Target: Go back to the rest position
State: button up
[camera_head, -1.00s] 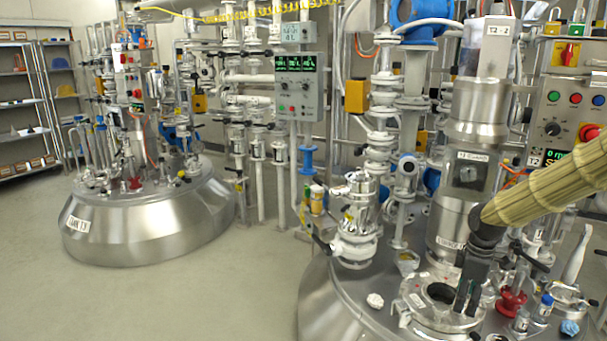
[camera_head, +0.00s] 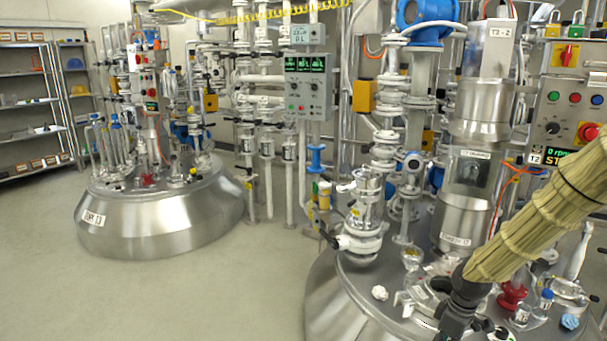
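My gripper (camera_head: 452,326) is a dark shape at the end of my arm, which is wrapped in a tan ribbed sleeve and comes in from the right edge. It points down and slightly left over the lid of the near steel vessel (camera_head: 335,290), close to the bottom of the picture. Its fingers are small and dark against clutter, so I cannot tell whether they are apart or hold anything. The gripper and forearm hide part of the lid's round port (camera_head: 418,296).
On the near lid are a crumpled white piece (camera_head: 379,292), a red fitting (camera_head: 511,295), a blue-capped bottle (camera_head: 544,302) and a blue crumpled piece (camera_head: 569,321). A tall steel column (camera_head: 470,190) and a control panel (camera_head: 575,110) stand behind. Open floor (camera_head: 200,295) lies left.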

jog(key=s+a+f+m, duration=0.3)
jog(key=s+a+f, duration=0.2)
jog(key=s+f, duration=0.3)
jog(key=s+a+f+m, duration=0.2)
jog(key=s+a+f, duration=0.4)
jog(key=s+f, duration=0.25)
jog(key=s+a+f+m, duration=0.1)
jog(key=s+f+m, duration=0.15)
jog(key=s, duration=0.65)
jog(key=s+a+f+m, duration=0.15)
jog(key=s+f, duration=0.25)
jog(key=s, duration=0.5)
notch_tip(320, 180, up, 22)
jog(key=h+p, duration=0.1)
jog(key=p, duration=2)
jog(key=shift+d+m+p, duration=0.3)
jog(key=shift+s+f, duration=0.1)
